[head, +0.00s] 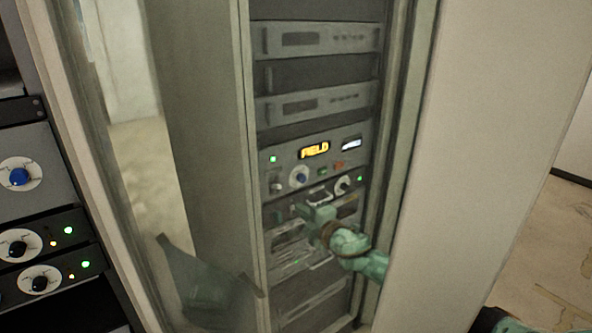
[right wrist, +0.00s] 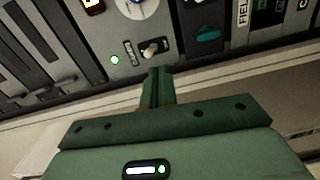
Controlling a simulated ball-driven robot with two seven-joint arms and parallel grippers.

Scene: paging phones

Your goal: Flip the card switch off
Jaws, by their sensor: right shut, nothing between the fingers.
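The card switch (head: 277,185) is a small toggle at the left end of the panel with the yellow FIELD display (head: 315,149). A lit green lamp (head: 273,158) sits above it. In the right wrist view the switch (right wrist: 150,47) shows a pale lever beside a small label and the lit green lamp (right wrist: 114,59). I cannot tell for sure which way the lever points. My right gripper (head: 298,210) is shut and empty, low in front of the panel. In the wrist view its fingertips (right wrist: 158,73) are close to the switch; contact is not clear.
A lower panel with a teal control (right wrist: 208,35) is close to my fingertips. The rack's side wall (head: 205,120) and the pale panel (head: 480,150) flank the opening. Another rack (head: 22,215) is at far left.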

